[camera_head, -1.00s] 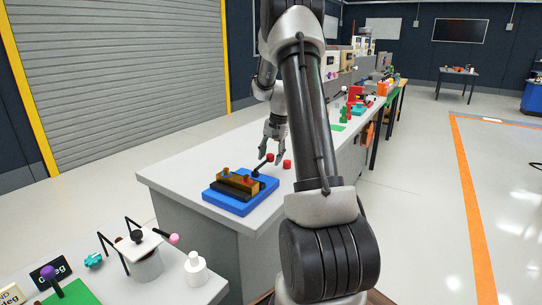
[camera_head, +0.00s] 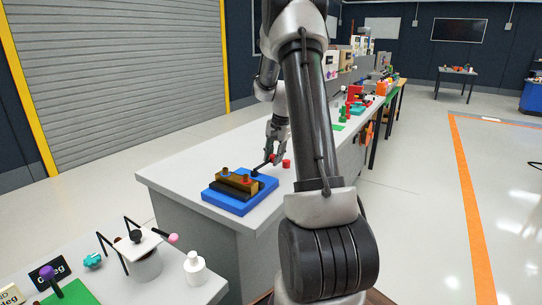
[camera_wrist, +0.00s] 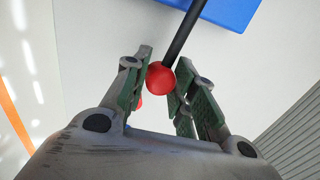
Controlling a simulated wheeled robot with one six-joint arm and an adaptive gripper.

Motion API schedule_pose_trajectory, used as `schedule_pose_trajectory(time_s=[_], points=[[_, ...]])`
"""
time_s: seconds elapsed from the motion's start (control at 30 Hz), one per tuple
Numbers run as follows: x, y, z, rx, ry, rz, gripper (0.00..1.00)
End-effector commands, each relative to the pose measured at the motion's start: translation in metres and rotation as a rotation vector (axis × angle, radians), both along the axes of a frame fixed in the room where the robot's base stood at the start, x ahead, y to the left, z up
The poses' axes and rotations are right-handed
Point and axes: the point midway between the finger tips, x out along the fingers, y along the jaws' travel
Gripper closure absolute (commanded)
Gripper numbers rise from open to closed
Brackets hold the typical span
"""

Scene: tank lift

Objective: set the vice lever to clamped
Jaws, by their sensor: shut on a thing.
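The vice stands on the bench, with a blue base (camera_head: 238,207) and brown and black blocks (camera_head: 236,183) on it. Its black lever (camera_head: 262,167) slants up to the right from the vice's right end and carries a red ball knob. In the wrist view the lever (camera_wrist: 184,33) runs from the blue base (camera_wrist: 232,10) down to the red knob (camera_wrist: 161,79). My gripper (camera_head: 273,157) is shut on that knob, with one finger on each side of it in the wrist view (camera_wrist: 160,82). In the head view the fingers partly hide the knob.
A small red object (camera_head: 287,163) stands on the bench just right of my gripper; its edge shows behind a finger in the wrist view. A nearer table holds a white bottle (camera_head: 195,268) and a white-topped fixture (camera_head: 142,244). The bench left of the vice is clear.

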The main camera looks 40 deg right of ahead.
Motion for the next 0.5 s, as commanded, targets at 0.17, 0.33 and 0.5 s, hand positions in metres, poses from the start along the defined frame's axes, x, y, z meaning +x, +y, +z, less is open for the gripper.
schedule_pose_trajectory(time_s=[0.17,0.33,0.5], points=[[-0.017,0.0,0.0,0.0,0.001,-0.156,1.0],[-0.033,0.002,0.0,0.0,0.002,-0.319,1.0],[-0.048,0.007,0.0,0.0,0.001,-0.479,1.0]])
